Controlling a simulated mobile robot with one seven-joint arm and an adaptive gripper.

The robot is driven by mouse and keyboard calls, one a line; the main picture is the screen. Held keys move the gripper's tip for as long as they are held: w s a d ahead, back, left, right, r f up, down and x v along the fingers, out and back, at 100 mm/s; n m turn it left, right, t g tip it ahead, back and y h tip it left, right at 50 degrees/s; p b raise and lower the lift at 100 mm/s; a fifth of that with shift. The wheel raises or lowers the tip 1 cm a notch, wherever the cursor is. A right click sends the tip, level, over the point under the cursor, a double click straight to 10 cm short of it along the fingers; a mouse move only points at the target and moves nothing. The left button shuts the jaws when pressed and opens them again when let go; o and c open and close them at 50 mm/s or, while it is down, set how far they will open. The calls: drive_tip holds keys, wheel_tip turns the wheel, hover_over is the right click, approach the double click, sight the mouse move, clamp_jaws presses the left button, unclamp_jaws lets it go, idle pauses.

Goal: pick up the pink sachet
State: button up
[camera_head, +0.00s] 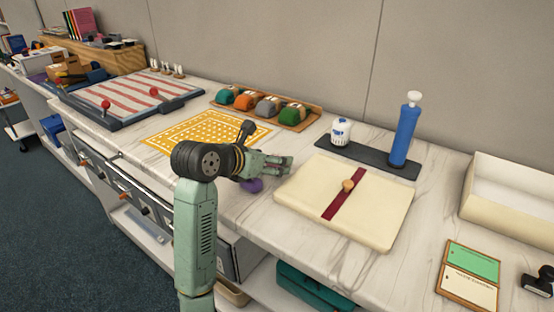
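No clearly pink sachet shows in the head view. A small purple item (252,185) lies on the marble counter just below my gripper and is partly hidden by it; I cannot tell whether it is the sachet. My gripper (288,164) is over the counter with its fingers toward the right, near the left edge of the cream board. I cannot tell whether the fingers are open or whether they hold anything. A wooden tray (318,113) behind holds several small pouch-like items in teal, orange, grey and green.
The cream board (300,190) has a dark red strip and a round wooden knob. A blue pump (405,135) and a white jar (340,131) stand on a dark mat behind it. A yellow patterned mat (180,139) lies left. A cream bin (500,202) is right.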

drive_tip(key=shift+x, duration=1.2)
drive_tip(key=shift+c, duration=0.6)
drive_tip(key=c, duration=0.9)
drive_tip(key=shift+r, duration=0.1)
